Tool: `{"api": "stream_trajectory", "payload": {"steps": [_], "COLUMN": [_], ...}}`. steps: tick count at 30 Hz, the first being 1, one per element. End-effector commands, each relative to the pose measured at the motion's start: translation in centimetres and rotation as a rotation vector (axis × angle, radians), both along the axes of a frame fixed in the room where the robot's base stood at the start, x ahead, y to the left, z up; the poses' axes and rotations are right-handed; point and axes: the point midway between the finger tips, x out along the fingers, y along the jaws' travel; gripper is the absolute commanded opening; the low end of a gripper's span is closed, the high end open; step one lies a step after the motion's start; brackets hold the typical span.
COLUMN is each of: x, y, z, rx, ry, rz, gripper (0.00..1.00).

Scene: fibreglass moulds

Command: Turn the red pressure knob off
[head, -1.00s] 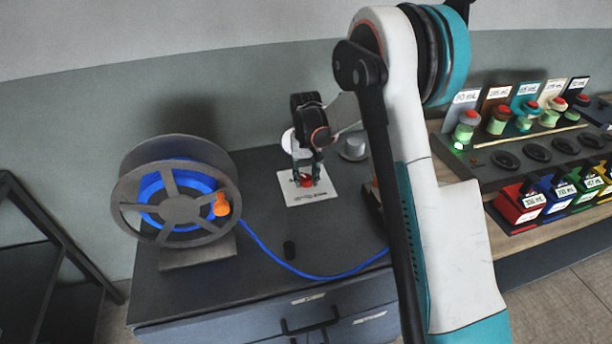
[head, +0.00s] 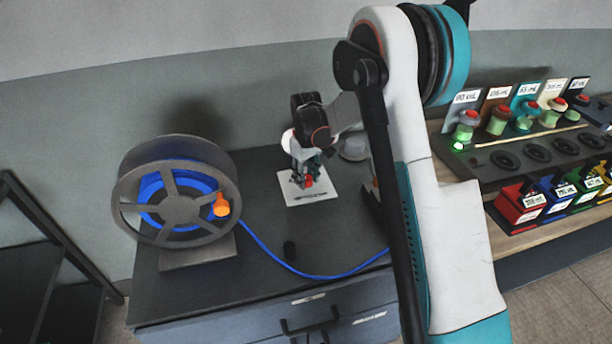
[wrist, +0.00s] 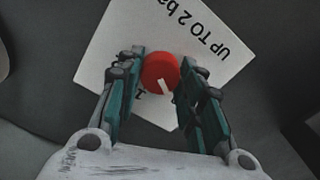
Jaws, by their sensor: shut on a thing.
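The red pressure knob (wrist: 160,72) sits on a white label plate (wrist: 218,25) with black print, part of which reads "UP TO 2 ba". The knob has a white pointer mark, which points down and slightly right in the wrist view. My gripper (wrist: 163,80) is shut on the knob, one teal-and-black finger on each side. In the head view my gripper (head: 303,178) points down at the red knob (head: 309,181) on the white plate (head: 318,196), and its fingers partly hide the knob.
A reel (head: 178,200) of blue hose with an orange handle stands left on the dark cabinet (head: 225,290). The blue hose (head: 300,274) runs across the top. Bottles and coloured bins stand right.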

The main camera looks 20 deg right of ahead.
Motion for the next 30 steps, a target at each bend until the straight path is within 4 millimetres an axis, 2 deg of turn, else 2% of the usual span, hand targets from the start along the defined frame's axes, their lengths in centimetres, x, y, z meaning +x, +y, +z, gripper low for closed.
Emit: {"api": "stream_trajectory", "payload": {"steps": [9, 10, 12, 13, 24, 30], "x": [0.0, 0.0, 0.0, 0.0, 0.0, 0.0], "y": [0.0, 0.0, 0.0, 0.0, 0.0, 0.0], "z": [0.0, 0.0, 0.0, 0.0, 0.2, 2.8], "rx": [0.0, 0.0, 0.0, 0.0, 0.0, 0.0], "ry": [0.0, 0.0, 0.0, 0.0, 0.0, 0.0], "rz": [0.003, 0.003, 0.003, 0.003, 0.002, 0.002], "gripper": [0.11, 0.37, 0.53, 0.56, 0.56, 0.56]}}
